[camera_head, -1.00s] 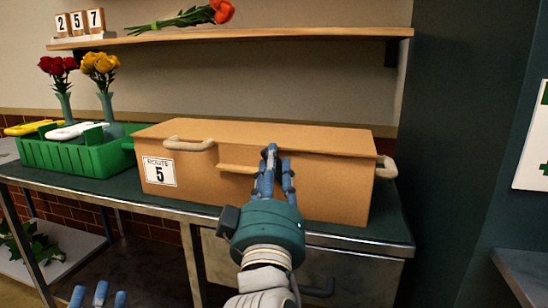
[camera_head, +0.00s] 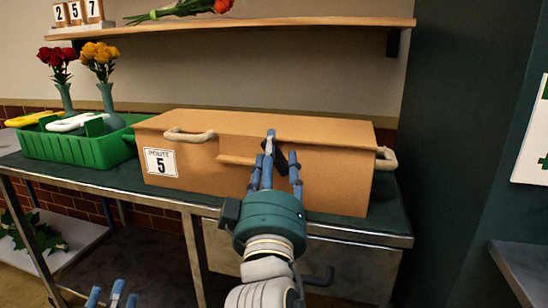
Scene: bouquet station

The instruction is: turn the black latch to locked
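A tan lidded box (camera_head: 330,180) with a "ROUTE 5" label stands on the dark green counter. A small black piece, seemingly the black latch (camera_head: 281,163), shows at its front, partly hidden by my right gripper (camera_head: 274,160). The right gripper's blue fingers point up at the box front, spread with the black piece between them. I cannot tell whether they touch it, nor read the latch's position. My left gripper (camera_head: 112,296) shows only its spread fingertips at the bottom edge, low in front of the counter, with nothing seen between them.
Pale handles (camera_head: 189,135) stick out from the box, another at its right end (camera_head: 386,159). A green crate (camera_head: 80,148) and vases of red (camera_head: 60,62) and yellow flowers (camera_head: 99,60) stand to its left. A wooden shelf (camera_head: 260,24) hangs above. A dark wall is right.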

